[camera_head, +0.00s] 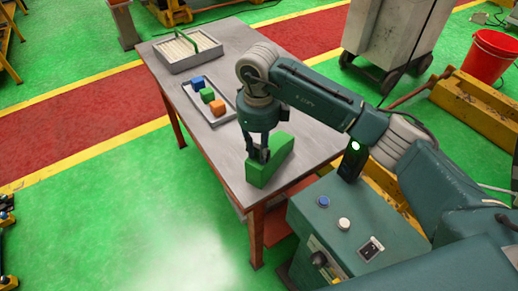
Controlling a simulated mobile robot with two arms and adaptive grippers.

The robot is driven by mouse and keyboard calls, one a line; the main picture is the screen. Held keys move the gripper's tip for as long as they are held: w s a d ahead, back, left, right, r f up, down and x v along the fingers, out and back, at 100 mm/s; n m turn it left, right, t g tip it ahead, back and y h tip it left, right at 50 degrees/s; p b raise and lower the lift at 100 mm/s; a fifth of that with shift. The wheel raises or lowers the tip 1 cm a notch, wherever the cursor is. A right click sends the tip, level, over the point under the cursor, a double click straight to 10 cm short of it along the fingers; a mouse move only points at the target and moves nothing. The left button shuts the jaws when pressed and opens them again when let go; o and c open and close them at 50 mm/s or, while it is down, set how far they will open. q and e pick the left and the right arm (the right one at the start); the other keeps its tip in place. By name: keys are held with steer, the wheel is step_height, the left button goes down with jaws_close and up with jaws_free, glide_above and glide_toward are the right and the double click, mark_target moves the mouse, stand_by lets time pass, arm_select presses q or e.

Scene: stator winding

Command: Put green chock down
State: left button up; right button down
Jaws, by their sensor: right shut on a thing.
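A green chock (271,165), a wedge-like block, is at the near end of the grey table (225,141), close to its front edge. My right gripper (259,158) points down and is shut on the chock's upper part. The chock is on or just above the tabletop; I cannot tell whether it touches. The arm comes in from the right. My left gripper is not in view.
A tray (224,119) with blue, green and orange blocks lies mid-table. A box with a green handle (188,50) stands at the far end. A green control panel (345,225) is beside the table's near right corner. A red bucket (487,56) stands at right.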

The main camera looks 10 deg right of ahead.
steer(key=shift+f, duration=0.15)
steer(key=c, duration=1.5)
jaws_free()
steer(key=shift+r, duration=0.3)
steer(key=shift+r+b, duration=0.35)
step_height(320, 180, up, 10)
steer(key=b, duration=0.2)
steer(key=shift+b, duration=0.4)
steer(key=shift+s+r, duration=0.1)
steer(key=shift+r, duration=0.45)
